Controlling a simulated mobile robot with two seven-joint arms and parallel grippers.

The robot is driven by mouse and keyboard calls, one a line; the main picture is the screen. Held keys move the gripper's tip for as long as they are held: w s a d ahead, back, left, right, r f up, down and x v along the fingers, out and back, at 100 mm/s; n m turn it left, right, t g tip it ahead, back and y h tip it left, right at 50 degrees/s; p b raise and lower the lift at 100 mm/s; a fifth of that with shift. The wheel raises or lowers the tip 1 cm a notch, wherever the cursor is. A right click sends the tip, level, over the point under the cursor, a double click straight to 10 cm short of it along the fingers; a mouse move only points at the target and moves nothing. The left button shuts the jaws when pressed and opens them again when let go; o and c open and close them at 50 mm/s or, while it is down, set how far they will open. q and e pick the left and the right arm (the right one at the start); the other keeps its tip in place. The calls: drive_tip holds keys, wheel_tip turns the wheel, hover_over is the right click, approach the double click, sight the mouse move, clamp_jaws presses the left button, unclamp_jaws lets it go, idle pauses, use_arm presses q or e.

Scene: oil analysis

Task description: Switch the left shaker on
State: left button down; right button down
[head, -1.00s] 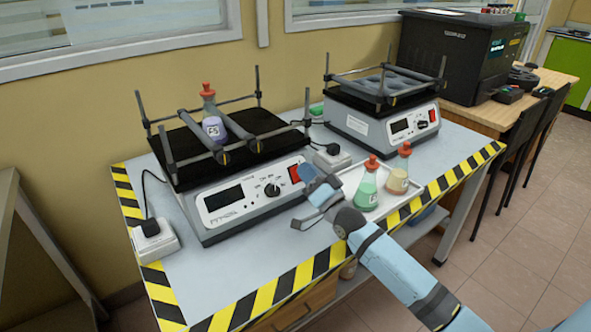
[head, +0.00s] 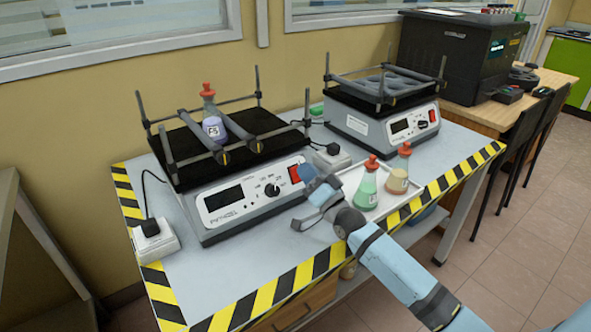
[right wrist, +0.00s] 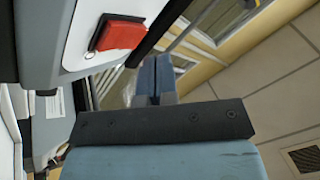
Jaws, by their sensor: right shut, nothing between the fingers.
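The left shaker (head: 250,208) stands on the left of the table. Its front has a dark display, a black knob and a red rocker switch (head: 294,174). The switch also shows large in the right wrist view (right wrist: 120,34). A flask with a red stopper and purple liquid (head: 212,122) stands on its black platform between the bars. My right gripper (head: 306,171) is at the right end of the shaker's front, close to the switch. In the right wrist view its fingers (right wrist: 155,75) are together and empty, beside the switch with a small gap. My left gripper is not in view.
A second shaker (head: 365,130) stands to the right. A white tray (head: 405,212) holds a green flask (head: 366,190) and an amber flask (head: 398,172) close to my right arm. Power sockets (head: 155,240) and cables lie beside the left shaker. The table's front left is clear.

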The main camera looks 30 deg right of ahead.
drive_tip(key=shift+w, duration=0.1)
idle(0.4)
drive_tip(key=shift+w+f, duration=0.15)
drive_tip(key=shift+w, duration=0.15)
